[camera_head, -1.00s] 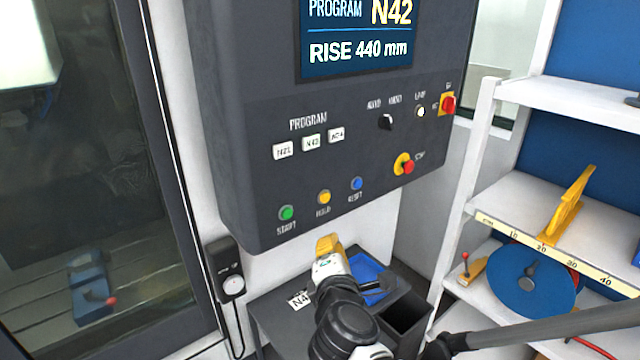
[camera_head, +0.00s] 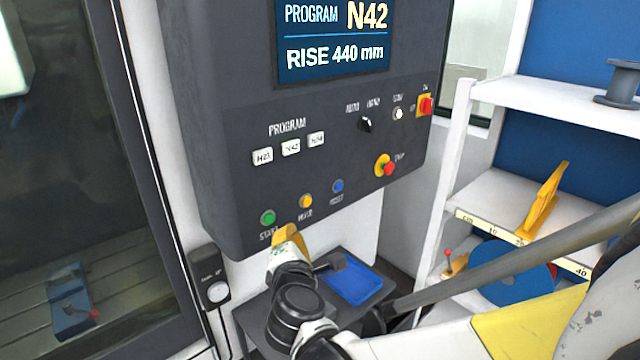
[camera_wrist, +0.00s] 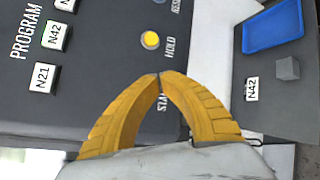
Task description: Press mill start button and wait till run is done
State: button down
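The green START button (camera_head: 268,217) is at the lower left of the dark control panel (camera_head: 225,130). The panel's screen (camera_head: 335,38) reads PROGRAM N42, RISE 440 mm. My gripper (camera_head: 284,236) is just right of and below the START button in the head view; whether it touches the panel cannot be told. In the wrist view, the two yellow fingers of my gripper (camera_wrist: 160,76) meet at their tips with nothing between them. Part of the START label shows between them, and the green button is hidden there. The yellow HOLD button (camera_wrist: 150,40) is beyond the tips.
A blue reset button (camera_head: 338,186) and red stop button (camera_head: 388,168) are further right. Below stands a grey stand with a blue tray (camera_head: 352,284). The mill's dark window (camera_head: 70,180) is left. White shelves (camera_head: 495,190) stand right.

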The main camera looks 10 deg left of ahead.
aim_at(269, 219)
jog(key=shift+w+a, duration=1.1)
jog(key=shift+a, duration=0.25)
jog(key=shift+w+b, duration=0.1)
jog(key=shift+b, duration=0.25)
jog(key=shift+w+a, duration=0.2)
jog(key=shift+a, duration=0.1)
